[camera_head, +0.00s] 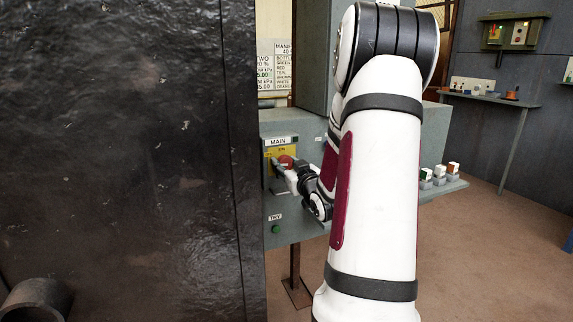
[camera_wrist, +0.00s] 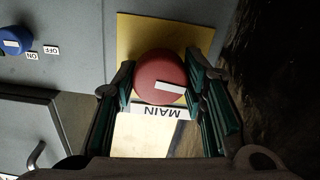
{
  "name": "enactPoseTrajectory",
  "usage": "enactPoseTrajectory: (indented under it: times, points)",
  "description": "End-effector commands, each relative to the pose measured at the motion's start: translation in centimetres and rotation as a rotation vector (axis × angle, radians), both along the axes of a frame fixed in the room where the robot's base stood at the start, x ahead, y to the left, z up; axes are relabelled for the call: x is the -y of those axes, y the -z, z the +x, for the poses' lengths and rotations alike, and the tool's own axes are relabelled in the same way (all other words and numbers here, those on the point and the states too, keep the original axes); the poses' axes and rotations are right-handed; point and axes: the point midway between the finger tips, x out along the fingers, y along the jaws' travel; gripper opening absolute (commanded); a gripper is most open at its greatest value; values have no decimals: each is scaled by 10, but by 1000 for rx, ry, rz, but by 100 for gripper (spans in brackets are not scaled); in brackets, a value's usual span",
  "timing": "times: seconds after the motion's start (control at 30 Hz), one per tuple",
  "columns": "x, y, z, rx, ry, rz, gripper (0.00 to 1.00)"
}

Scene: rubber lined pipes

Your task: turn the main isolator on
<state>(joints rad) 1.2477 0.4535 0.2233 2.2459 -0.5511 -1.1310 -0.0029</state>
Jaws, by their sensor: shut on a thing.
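The main isolator is a round red knob (camera_wrist: 160,72) with a white pointer bar, on a yellow plate (camera_wrist: 140,35). In the wrist view the bar lies nearly level, pointing right. A MAIN label (camera_wrist: 162,111) shows upside down just below the knob. In the head view the red knob (camera_head: 285,160) sits on the yellow plate below the MAIN sign (camera_head: 278,142). My gripper (camera_head: 290,165) reaches it from the right, with its green-lined fingers on either side of the knob, shut on it. The fingers hide the plate's position markings.
A blue knob (camera_wrist: 14,40) with OFF and ON labels is on the same grey panel. A green TRY button (camera_head: 276,229) sits below the isolator. A large dark wall (camera_head: 120,150) stands close on the left. Open floor (camera_head: 490,230) lies to the right.

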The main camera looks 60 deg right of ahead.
Motion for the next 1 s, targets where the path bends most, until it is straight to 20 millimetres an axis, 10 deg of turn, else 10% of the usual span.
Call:
enactPoseTrajectory:
  times: [1.0]
  points:
    - [1, -2, -1, 490, 1, 800, 11]
